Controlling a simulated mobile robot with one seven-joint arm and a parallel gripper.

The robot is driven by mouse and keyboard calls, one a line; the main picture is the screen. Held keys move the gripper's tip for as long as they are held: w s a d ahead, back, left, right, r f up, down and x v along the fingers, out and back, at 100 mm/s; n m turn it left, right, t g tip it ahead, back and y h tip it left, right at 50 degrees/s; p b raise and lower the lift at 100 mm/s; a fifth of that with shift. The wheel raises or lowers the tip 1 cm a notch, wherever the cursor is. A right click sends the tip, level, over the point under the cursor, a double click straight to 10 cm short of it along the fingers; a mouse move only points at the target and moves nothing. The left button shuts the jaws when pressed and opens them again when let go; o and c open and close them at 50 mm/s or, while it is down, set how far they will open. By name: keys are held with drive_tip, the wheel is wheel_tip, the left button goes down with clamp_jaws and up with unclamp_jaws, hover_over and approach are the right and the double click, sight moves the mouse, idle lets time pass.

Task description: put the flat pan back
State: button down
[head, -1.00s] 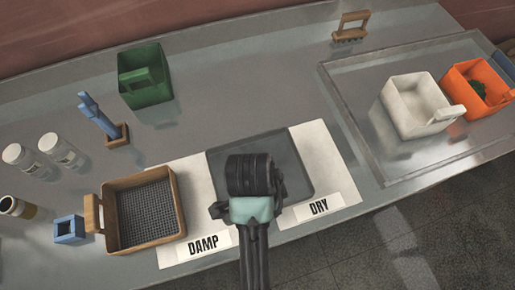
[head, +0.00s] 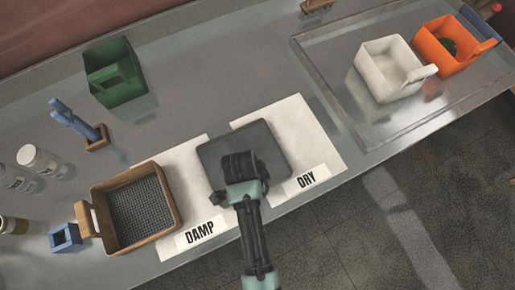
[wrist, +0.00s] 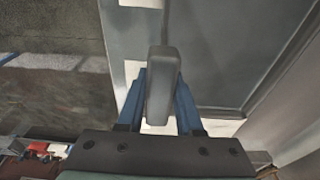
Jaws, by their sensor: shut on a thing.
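The flat pan (head: 245,140) is a dark grey, shallow rectangular piece in the head view. It spans the gap between the white DAMP sheet (head: 178,170) and the white DRY sheet (head: 305,135), covering their inner edges. I cannot tell whether it touches the counter. My gripper (head: 240,165) is at its near side. In the wrist view, the blue fingers of my gripper (wrist: 160,100) are shut on the pan's grey handle (wrist: 162,78), with the pan (wrist: 225,50) extending beyond.
A wooden sieve box (head: 178,205) stands on the DAMP sheet's left. A green scoop box (head: 113,85), a blue tool in a stand (head: 75,120) and jars (head: 40,160) are farther left. A clear-rimmed tray (head: 330,90) at right holds white (head: 390,75) and orange (head: 440,50) boxes.

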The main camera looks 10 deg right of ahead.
drive_tip(key=c, duration=0.6)
unclamp_jaws()
drive_tip(key=shift+o, duration=0.2)
